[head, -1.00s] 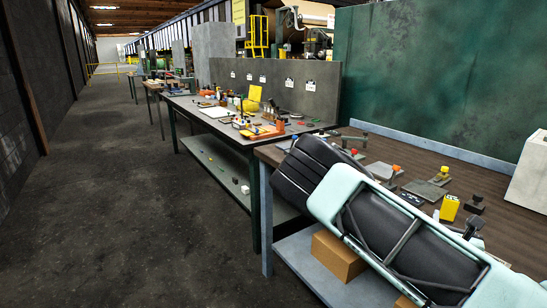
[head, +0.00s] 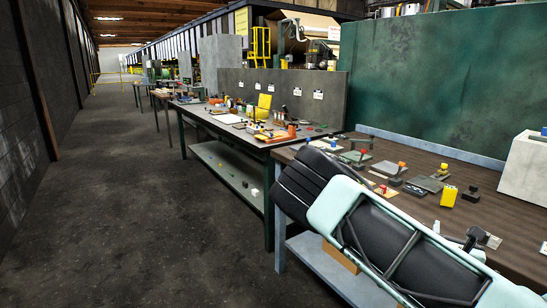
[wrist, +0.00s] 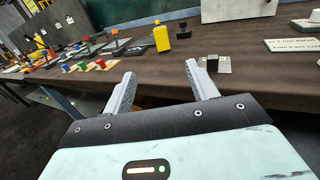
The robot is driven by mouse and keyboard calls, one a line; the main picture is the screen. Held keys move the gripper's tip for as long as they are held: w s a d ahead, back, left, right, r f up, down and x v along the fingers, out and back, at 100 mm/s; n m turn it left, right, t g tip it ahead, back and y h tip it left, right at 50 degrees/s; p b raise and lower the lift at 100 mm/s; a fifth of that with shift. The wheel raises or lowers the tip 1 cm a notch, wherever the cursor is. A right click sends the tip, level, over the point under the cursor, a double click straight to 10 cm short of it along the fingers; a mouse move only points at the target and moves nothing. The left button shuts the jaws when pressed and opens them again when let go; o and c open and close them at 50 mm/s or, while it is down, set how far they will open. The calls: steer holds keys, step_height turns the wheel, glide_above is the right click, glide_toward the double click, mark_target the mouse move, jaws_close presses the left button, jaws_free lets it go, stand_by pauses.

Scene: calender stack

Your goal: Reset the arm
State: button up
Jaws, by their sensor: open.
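My gripper (wrist: 160,85) shows in the wrist view with its two grey fingers wide apart and nothing between them. It points toward the brown workbench (wrist: 160,62), near its front edge. A yellow bottle-like object (wrist: 161,38) stands on the bench beyond the fingers. A small black knob on a grey plate (wrist: 212,64) lies beyond the right finger.
Several small plates with coloured knobs (head: 398,165) sit on the bench. A pale box (head: 525,170) stands at its right end. A second table with tools (head: 245,128) stands further back. Boxes lie on the lower shelf (head: 340,258). The floor aisle at left (head: 130,200) is clear.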

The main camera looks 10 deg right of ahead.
steer(key=s+a+f+m+g+y, duration=0.2)
steer(key=a+f+m+g+y, duration=0.4)
steer(key=a+f+m, duration=0.45)
steer(key=a+m+g+y+p, duration=0.1)
steer(key=a+m+g+y, duration=0.2)
steer(key=a, duration=0.8)
steer(key=s+a+r+m+g+y, duration=0.1)
steer(key=s+a+r+m+y, duration=0.1)
steer(key=s+a+r, duration=0.5)
steer(key=s+a+r+m+g+y+p, duration=0.1)
steer(key=s+a+r+m+g+y, duration=0.1)
steer(key=s+a+r, duration=0.6)
steer(key=a+m+y, duration=0.1)
steer(key=a, duration=0.3)
steer(key=shift+y, duration=0.3)
steer(key=shift+m+g+h, duration=0.4)
steer(key=shift+m+h, duration=0.05)
steer(key=shift+h, duration=0.15)
steer(key=s+r, duration=0.3)
steer(key=s, duration=0.2)
steer(key=shift+d+r, duration=0.15)
steer(key=shift+r, duration=0.25)
steer(key=shift+c, duration=0.4)
